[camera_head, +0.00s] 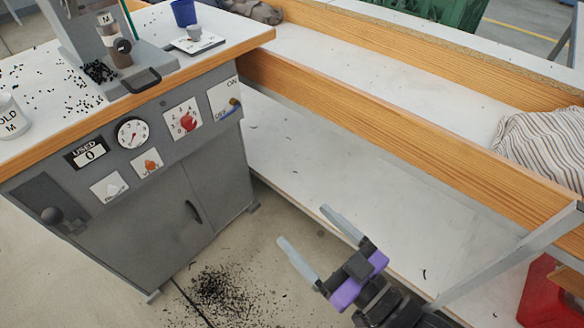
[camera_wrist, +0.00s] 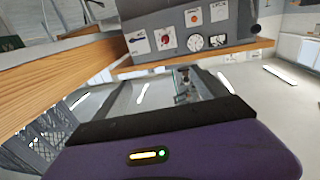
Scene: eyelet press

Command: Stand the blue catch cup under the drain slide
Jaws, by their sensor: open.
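The blue cup (camera_head: 183,13) stands upright on the back of the press's worktop in the head view, near its far edge. The press (camera_head: 125,45) rises from the worktop left of the cup, with a dark sloping piece (camera_head: 141,80) at its foot that may be the drain slide; I cannot tell for sure. My gripper (camera_head: 303,227) is open and empty, low in front of the bench and to the right of the cabinet, well away from the cup. The wrist view shows the cabinet front (camera_wrist: 190,35) beyond the fingers, but no cup.
Black bits lie scattered on the worktop (camera_head: 60,75) and in a pile on the floor (camera_head: 222,292). A white cup marked OLD M (camera_head: 12,117) stands at the left. A wooden-edged bench (camera_head: 400,120) runs right, with striped cloth (camera_head: 545,145). A red container (camera_head: 550,295) is low right.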

